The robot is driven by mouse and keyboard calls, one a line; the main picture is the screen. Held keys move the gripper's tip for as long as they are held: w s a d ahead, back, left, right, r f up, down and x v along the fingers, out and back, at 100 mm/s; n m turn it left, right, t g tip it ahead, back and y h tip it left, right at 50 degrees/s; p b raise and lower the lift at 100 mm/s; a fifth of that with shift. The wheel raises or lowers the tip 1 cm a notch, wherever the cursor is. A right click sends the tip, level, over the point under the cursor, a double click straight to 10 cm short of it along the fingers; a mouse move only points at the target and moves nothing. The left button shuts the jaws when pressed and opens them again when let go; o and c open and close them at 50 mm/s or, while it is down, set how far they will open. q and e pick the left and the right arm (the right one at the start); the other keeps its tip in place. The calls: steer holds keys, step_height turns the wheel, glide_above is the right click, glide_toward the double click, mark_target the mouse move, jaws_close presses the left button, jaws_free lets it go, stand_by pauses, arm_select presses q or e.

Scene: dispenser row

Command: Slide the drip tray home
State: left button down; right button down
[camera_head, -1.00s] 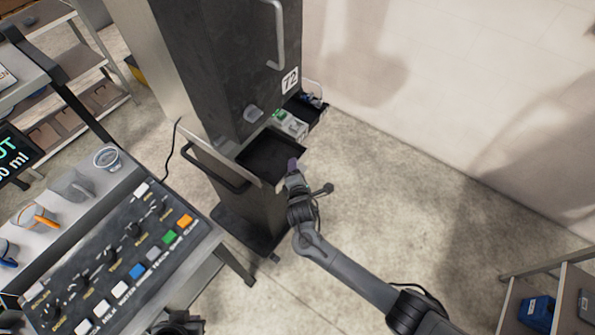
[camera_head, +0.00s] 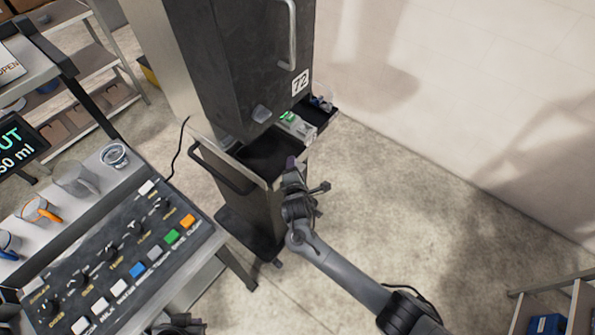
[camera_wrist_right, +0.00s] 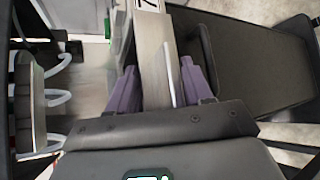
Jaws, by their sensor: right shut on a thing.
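The drip tray (camera_head: 262,157) is a dark, shallow tray with a light metal rim. In the head view it sticks out part way from the black dispenser (camera_head: 240,60) marked 72, below the spout (camera_head: 262,113). My right gripper (camera_head: 291,164) is at the tray's outer rim and is shut on it. In the right wrist view its purple fingers (camera_wrist_right: 160,90) sit on either side of a light metal strip. The fingers hide part of the rim. A dark end part at the head view's bottom edge may be my left gripper (camera_head: 180,325); its jaws cannot be made out.
A white and green box (camera_head: 297,127) and a dark bin (camera_head: 318,108) are beside the tray. A curved handle (camera_head: 222,170) is at its left. A button panel (camera_head: 125,260) and cups stand on the left bench. The floor at right is clear up to a shelf (camera_head: 555,310).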

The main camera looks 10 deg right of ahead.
steer(key=shift+w+a+b, duration=0.45)
steer(key=shift+w+a, duration=0.1)
steer(key=shift+w, duration=0.05)
steer(key=shift+c, duration=2.1)
jaws_free()
steer(key=shift+r, duration=0.1)
steer(key=shift+o, duration=0.2)
